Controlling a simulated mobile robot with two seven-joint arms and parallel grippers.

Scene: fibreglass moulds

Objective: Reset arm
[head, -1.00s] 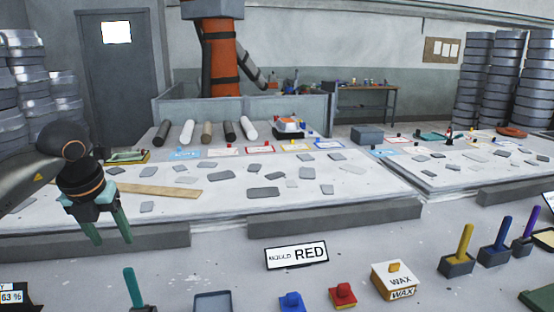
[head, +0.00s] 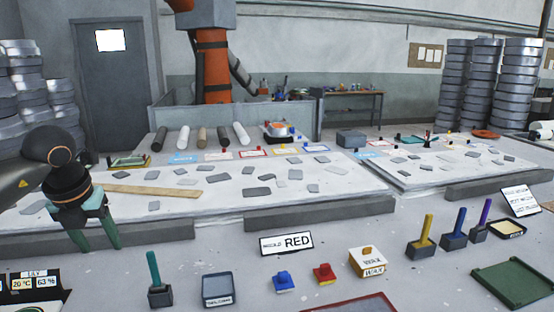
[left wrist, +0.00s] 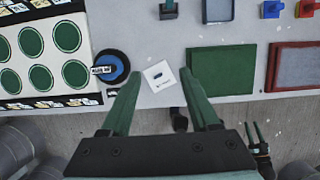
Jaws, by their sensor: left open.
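My left gripper (head: 97,246) hangs in the air at the left of the head view, green fingers apart, pointing down, nothing between them. In the left wrist view the open fingers (left wrist: 160,88) show over the near bench edge, with a white card with a small blue mark (left wrist: 160,76) between and beyond the tips. My right gripper (left wrist: 266,132) shows small at the lower right of the left wrist view. Its green fingers look apart and empty, below the bench edge. It is not seen in the head view.
A blue round item (left wrist: 110,67) lies left of the left fingers.

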